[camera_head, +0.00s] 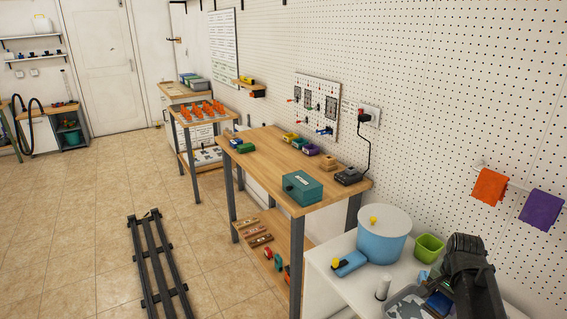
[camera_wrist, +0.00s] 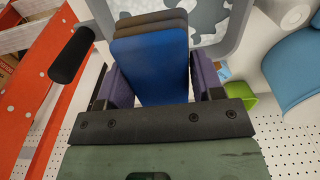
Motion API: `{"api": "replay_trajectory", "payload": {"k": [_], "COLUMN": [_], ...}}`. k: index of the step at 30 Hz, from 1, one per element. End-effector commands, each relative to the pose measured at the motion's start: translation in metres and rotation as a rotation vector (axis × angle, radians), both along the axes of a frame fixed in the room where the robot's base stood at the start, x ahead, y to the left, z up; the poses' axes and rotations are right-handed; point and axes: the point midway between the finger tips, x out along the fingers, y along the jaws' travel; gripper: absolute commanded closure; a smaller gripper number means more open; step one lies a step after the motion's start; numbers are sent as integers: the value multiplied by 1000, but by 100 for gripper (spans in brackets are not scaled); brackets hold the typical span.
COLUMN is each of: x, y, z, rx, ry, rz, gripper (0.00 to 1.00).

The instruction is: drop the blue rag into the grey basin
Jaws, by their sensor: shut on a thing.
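The blue rag (camera_wrist: 152,62) is between my fingers in the wrist view, its flat blue face toward the camera. Brown-grey layered edges show just beyond its top edge. My gripper (camera_wrist: 155,85) is shut on it, with a purple-sided finger at each side. The grey basin (camera_wrist: 238,28) shows behind the rag at the top of that view, with a mottled grey and pale inside. In the head view the basin (camera_head: 396,304) stands on the white table at the bottom right. My gripper (camera_head: 439,303) is over its right part, and my arm hides much of it.
A blue round tub (camera_head: 382,241) with a pale lid and a green container (camera_head: 429,248) stand behind the basin. A white upright cylinder (camera_head: 382,288) is just left of it. Orange (camera_head: 489,186) and purple (camera_head: 541,208) cloths hang on the pegboard. A wooden bench (camera_head: 270,165) stands farther left.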

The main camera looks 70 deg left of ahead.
Motion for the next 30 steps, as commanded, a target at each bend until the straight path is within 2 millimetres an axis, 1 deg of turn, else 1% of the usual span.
{"api": "replay_trajectory", "payload": {"k": [2,3,5,6,8,15,17,19,23,27,30], "x": [0,0,0,0,0,0,0,0,0,0,0], "y": [0,0,0,0,0,0,0,0,0,0,0], "z": [1,1,1,1,1,1,4,11,36,73,97], "rx": [0,0,0,0,0,0,0,0,0,0,0], "ry": [0,0,0,0,0,0,0,0,0,0,0], "rz": [0,0,0,0,0,0,0,0,0,0,0], "gripper": [66,33,24,18,9,9,9,9,9,9,9]}}
